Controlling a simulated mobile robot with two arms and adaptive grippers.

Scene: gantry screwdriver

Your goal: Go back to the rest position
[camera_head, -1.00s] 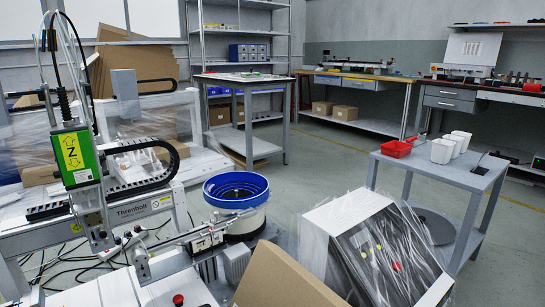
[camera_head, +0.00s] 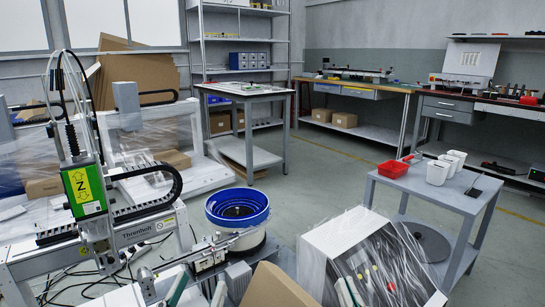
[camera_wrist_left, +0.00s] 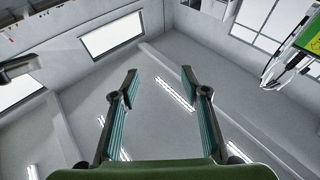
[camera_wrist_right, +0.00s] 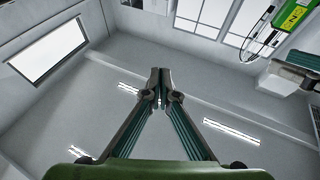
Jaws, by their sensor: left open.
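The tips of my left gripper (camera_head: 198,289) show at the bottom edge of the head view, in front of the gantry's lower rail. In the left wrist view my left gripper (camera_wrist_left: 158,75) has its fingers spread, with nothing between them. The tips of my right gripper (camera_head: 350,291) show at the bottom edge of the head view, in front of the plastic-wrapped box. In the right wrist view my right gripper (camera_wrist_right: 160,75) has its fingertips together, with no object visible between them. Both wrist cameras face the ceiling and walls.
The gantry screwdriver with its green Z unit (camera_head: 84,190) stands at left. A blue bowl feeder (camera_head: 237,207) stands beside it. A cardboard box (camera_head: 275,287) and a plastic-wrapped box (camera_head: 315,243) are close in front. A grey cart (camera_head: 440,188) carries a red bin (camera_head: 392,169) and white cups.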

